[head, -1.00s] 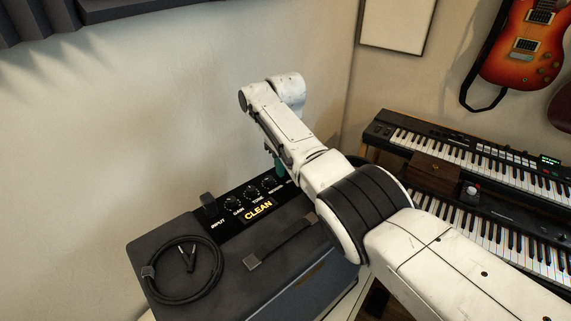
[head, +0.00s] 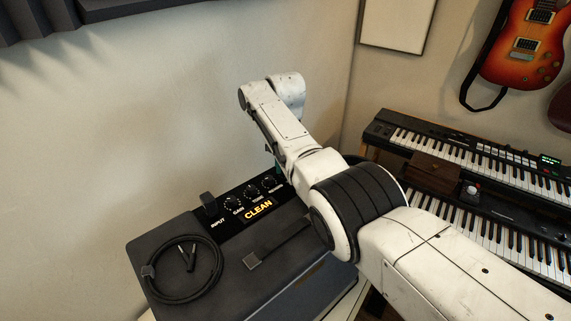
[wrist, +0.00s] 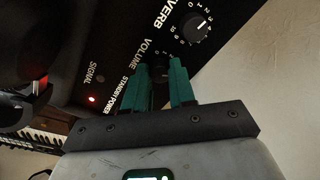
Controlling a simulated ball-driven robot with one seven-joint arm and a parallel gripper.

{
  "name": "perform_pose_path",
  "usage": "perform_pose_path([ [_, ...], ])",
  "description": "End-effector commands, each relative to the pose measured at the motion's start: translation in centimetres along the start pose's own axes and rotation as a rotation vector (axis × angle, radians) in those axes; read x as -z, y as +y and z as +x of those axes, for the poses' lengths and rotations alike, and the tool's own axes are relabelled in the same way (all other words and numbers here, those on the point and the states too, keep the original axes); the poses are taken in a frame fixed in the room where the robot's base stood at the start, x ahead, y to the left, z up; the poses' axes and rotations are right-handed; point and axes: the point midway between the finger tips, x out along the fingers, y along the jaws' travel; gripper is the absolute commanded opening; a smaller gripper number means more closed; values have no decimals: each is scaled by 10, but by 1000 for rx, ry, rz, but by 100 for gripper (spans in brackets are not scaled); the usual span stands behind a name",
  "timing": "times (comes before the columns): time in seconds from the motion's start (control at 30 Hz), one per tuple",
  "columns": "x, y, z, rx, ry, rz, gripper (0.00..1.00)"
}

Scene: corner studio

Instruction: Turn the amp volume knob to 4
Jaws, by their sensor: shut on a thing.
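The amp (head: 190,262) stands against the wall in the head view, with a black control panel (wrist: 115,35) of labelled knobs. In the wrist view my gripper (wrist: 161,72) has its two green fingers on either side of the dark volume knob (wrist: 160,66), beside the VOLUME label. It is shut on the knob. The fingers and shadow hide most of that knob, and I cannot read its setting. In the head view my arm hides the volume knob and nearly all of the gripper.
A coiled cable (head: 182,268) and a handle (head: 280,243) are on the amp top. Keyboards (head: 480,195) stand at the right.

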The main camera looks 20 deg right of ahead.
Motion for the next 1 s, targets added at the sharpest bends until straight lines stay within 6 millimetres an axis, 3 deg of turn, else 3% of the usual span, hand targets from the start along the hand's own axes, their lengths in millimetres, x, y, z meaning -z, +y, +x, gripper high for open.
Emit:
perform_pose_path([
  [0.47, 1, -1, -2, 2, 6, 15, 0],
  [0.5, 1, -1, -2, 2, 6, 15, 26],
  [0.7, 1, 0, -2, 1, 4, 14, 45],
  [0.77, 1, 0, -1, 1, 3, 14, 50],
  [1.0, 0, 0, -1, 1, 2, 14, 50],
])
